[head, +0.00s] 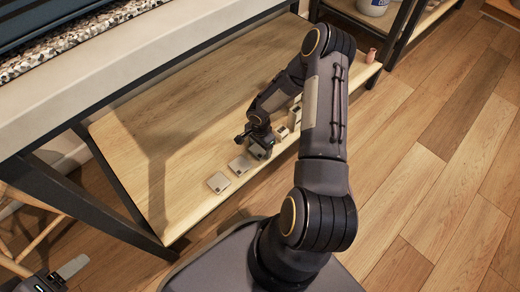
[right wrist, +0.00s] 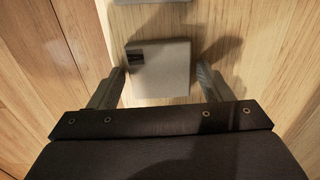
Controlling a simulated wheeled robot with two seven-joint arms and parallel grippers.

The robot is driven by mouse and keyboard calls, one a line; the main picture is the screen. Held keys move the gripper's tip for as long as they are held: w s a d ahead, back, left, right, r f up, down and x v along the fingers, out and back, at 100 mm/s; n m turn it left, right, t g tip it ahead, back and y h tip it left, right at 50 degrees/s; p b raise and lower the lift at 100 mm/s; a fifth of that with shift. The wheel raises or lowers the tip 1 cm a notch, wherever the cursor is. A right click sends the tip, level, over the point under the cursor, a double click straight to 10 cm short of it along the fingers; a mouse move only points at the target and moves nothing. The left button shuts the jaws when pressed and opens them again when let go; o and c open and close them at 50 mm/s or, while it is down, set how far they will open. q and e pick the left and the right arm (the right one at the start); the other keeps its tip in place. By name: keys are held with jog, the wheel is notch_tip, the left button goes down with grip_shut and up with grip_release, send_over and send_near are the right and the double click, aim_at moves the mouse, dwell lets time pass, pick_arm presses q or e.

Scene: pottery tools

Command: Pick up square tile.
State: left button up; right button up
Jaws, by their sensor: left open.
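A grey square tile (right wrist: 165,72) with a small dark mark in one corner lies on the wooden shelf between the fingers of my right gripper (right wrist: 160,76). The fingers are open on either side of it, with a narrow gap at each. In the head view my right gripper (head: 257,143) is low over the row of pieces and partly hides those beneath it. Two flat grey square tiles, one nearer (head: 218,182) and one farther (head: 240,165), lie to its left. My left gripper (head: 62,272) is open at the bottom left, away from the shelf and partly cut off.
The wooden shelf (head: 165,125) has bare room left of the row. More small grey blocks (head: 282,132) stand beyond my right gripper. Another piece (right wrist: 150,2) shows at the top of the right wrist view. A thick tabletop (head: 125,70) overhangs the shelf, with a dark leg (head: 85,205).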

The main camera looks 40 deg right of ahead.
jog(key=c, duration=0.8)
